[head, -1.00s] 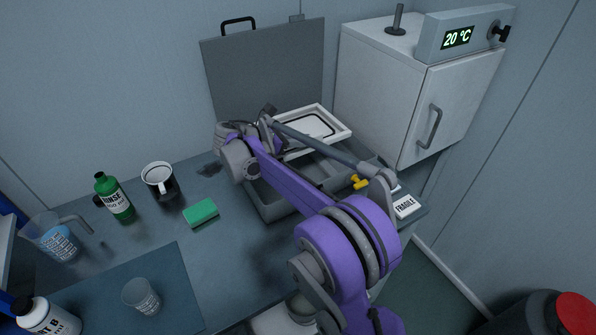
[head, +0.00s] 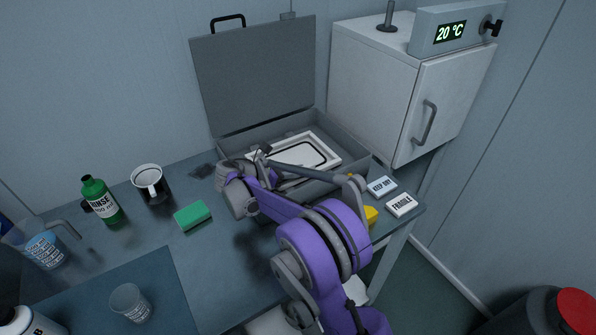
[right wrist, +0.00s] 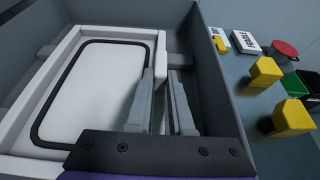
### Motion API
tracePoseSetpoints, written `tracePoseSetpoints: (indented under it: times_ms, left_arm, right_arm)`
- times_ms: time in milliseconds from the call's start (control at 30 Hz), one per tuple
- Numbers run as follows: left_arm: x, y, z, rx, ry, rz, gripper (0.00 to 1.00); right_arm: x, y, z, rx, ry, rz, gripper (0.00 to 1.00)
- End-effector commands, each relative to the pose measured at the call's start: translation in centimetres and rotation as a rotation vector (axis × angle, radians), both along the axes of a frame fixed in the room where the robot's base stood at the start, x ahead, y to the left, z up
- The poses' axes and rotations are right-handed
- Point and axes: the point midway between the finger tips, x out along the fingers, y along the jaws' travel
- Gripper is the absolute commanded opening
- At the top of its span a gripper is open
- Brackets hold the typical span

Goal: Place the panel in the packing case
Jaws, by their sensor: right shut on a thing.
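The panel (head: 325,148) is a white rectangular frame with a black line around its inner face. It is inside the open grey packing case (head: 352,160), toward the case's left in the right wrist view (right wrist: 98,92). My right gripper (right wrist: 163,90) is shut on the panel's right rim in that view, one finger on each side. In the head view the right gripper (head: 262,153) is over the case, and my purple arm hides the case's near side. I cannot tell whether the panel rests on the case floor. My left gripper is not in view.
The case's lid (head: 255,75) stands open at the back. A white oven (head: 385,95) stands right of the case. A "KEEP DRY" label (head: 382,186) and a "FRAGILE" label (head: 401,205) lie at right.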

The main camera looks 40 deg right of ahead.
Motion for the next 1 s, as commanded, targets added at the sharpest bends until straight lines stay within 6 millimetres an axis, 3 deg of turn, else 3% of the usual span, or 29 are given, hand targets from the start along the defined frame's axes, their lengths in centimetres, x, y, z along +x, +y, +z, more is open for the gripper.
tracePoseSetpoints:
  times_ms: [100,133,300,667,1000]
  left_arm:
    - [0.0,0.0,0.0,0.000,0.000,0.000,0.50]
    - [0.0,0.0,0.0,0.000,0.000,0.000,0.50]
    - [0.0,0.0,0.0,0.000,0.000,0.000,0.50]
    - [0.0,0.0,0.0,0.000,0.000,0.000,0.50]
    - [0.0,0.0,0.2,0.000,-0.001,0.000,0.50]
  right_arm:
    - [0.0,0.0,0.1,0.000,0.001,0.000,0.00]
    - [0.0,0.0,0.0,0.002,0.002,0.001,0.21]
    - [0.0,0.0,0.0,0.002,0.001,0.000,0.50]
    - [0.1,0.5,0.3,0.002,0.001,0.002,0.50]
    - [0.8,6.4,2.7,0.002,0.001,0.004,0.50]
